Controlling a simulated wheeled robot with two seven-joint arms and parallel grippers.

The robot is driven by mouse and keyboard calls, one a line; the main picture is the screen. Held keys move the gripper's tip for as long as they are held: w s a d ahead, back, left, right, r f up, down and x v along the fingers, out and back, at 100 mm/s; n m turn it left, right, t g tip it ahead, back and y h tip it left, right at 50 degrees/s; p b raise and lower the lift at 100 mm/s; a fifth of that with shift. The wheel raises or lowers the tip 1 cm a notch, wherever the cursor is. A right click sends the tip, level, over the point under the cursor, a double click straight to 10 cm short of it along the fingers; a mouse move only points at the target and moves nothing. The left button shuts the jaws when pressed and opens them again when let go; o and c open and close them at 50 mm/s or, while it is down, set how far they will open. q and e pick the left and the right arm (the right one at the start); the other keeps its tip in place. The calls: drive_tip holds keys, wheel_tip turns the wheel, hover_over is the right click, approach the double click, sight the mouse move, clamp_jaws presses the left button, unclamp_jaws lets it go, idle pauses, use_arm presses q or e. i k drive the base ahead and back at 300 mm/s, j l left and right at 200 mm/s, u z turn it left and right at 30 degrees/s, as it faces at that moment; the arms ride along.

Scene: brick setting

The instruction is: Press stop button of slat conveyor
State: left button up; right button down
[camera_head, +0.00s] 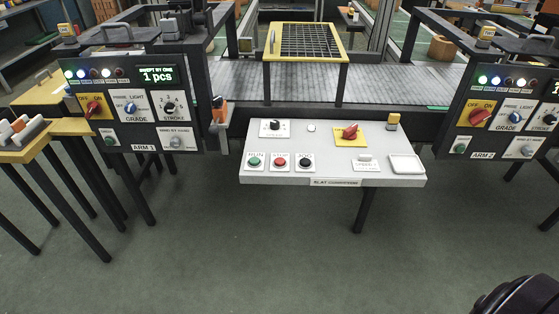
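The slat conveyor's control panel (330,174) is a light grey sloped board in the middle of the head view, labelled along its front edge. Its lower left row has a green button (256,161) marked RUN, a red button (280,161) with a small label that looks like STOP, and a black button (305,161). Nothing covers the red button. A red rotary switch (350,132) on a yellow plate and a black knob (274,126) sit higher on the panel.
The grey slatted conveyor (400,82) runs behind the panel, with a yellow-framed grid table (305,42) over it. The ARM 1 panel (130,105) stands left and the ARM 2 panel (510,115) right. Green floor (270,250) in front is clear.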

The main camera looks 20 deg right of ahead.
sight(280, 162)
drive_tip(key=z, duration=0.55)
drive_tip(key=i+j+z, duration=0.45)
drive_tip(key=j+z, duration=0.15)
drive_tip(key=i+j+z, duration=0.3)
drive_tip(key=i+j, duration=0.1)
drive_tip(key=j, duration=0.25)
drive_tip(key=i+j, duration=0.1)
drive_tip(key=j, duration=0.55)
drive_tip(key=i+z, duration=0.05)
